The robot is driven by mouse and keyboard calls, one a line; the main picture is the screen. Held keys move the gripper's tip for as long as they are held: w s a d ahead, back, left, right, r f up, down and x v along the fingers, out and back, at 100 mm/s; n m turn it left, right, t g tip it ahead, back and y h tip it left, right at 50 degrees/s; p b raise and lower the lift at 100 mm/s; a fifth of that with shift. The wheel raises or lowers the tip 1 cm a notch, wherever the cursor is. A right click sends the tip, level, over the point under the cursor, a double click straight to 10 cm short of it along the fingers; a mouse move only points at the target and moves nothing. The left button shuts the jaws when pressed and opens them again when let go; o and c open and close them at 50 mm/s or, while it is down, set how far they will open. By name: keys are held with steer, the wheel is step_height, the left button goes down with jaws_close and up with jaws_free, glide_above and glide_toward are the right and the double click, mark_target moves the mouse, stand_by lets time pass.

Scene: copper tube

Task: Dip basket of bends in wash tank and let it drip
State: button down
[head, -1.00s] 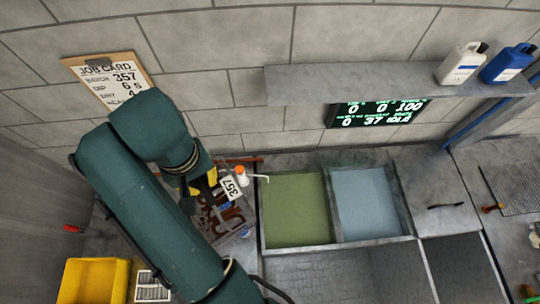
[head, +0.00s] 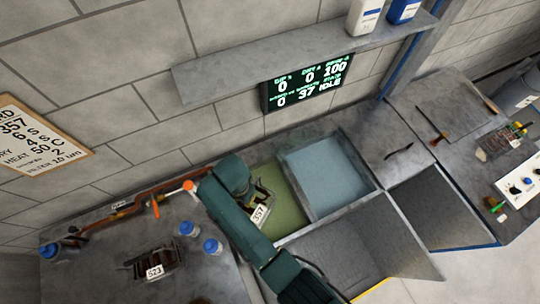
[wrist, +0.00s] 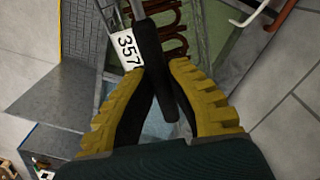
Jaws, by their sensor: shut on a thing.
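My gripper (wrist: 160,84) is shut on the black handle (wrist: 148,45) of a wire basket. The basket carries a white tag (wrist: 127,48) reading 357, which also shows in the head view (head: 260,214). Copper bends (wrist: 172,32) lie in the basket beyond the handle. In the head view my arm reaches over the tank of green liquid (head: 289,206), and the basket is at this tank, partly hidden by my arm. I cannot tell whether the basket touches the liquid. A tank of pale blue liquid (head: 320,176) adjoins it on the right.
Another basket (head: 153,258), tagged 523, and blue-capped bottles (head: 212,247) stand on the left counter. A copper pipe (head: 140,198) runs along the wall.

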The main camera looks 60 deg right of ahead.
steer(key=s+d+f+m+b, duration=0.2)
steer(key=s+d+f+m, duration=0.2)
steer(key=s+f+m, duration=0.5)
step_height(320, 180, down, 23)
steer(key=n+b, duration=0.2)
steer(key=b, duration=1.6)
steer(key=shift+w+a+f, duration=0.15)
steer(key=shift+w+a, duration=0.05)
steer(key=shift+w, duration=0.2)
